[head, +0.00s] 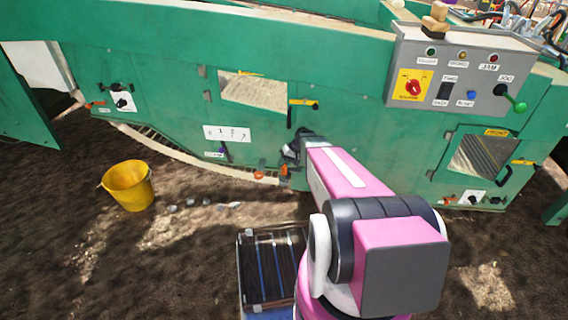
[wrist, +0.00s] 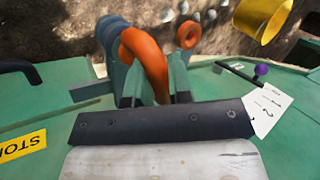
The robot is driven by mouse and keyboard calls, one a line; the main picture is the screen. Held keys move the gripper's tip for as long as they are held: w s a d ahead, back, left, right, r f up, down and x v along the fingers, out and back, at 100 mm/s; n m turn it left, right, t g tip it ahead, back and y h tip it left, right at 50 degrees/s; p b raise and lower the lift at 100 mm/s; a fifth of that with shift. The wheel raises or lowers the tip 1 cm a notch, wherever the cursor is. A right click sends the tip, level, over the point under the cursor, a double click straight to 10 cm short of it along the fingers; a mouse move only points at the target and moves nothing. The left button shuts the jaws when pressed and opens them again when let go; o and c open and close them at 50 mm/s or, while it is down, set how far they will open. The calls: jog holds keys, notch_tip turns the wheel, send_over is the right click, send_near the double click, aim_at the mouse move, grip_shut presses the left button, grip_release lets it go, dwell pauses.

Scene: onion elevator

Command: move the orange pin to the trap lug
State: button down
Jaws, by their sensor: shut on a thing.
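The orange pin shows in the wrist view as a thick orange ring (wrist: 146,58) between the fingers of my gripper (wrist: 155,95). The gripper is shut on it, beside a blue-grey bracket (wrist: 112,40) on the green machine. I cannot tell whether the pin still sits in that bracket; its shank is hidden. In the head view my gripper (head: 292,152) is at the machine's lower front, with an orange piece (head: 284,171) just below it. A second orange ring (wrist: 187,35) is apart from the gripper. I cannot make out which part is the trap lug.
The green machine (head: 160,60) fills the back, with a grey control box (head: 450,70) at upper right. A purple-knobbed lever (wrist: 262,70) and a numbered card (head: 227,133) are close by. A yellow bucket (head: 128,186) stands on the soil at left. A slatted crate (head: 241,270) is in front.

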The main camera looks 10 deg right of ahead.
jog(key=shift+f, duration=0.15)
jog(key=c, duration=1)
grip_release()
jog(key=shift+o, duration=0.2)
jog(key=v, duration=0.7)
jog(key=shift+r, duration=0.25)
jog(key=shift+d, duration=0.1)
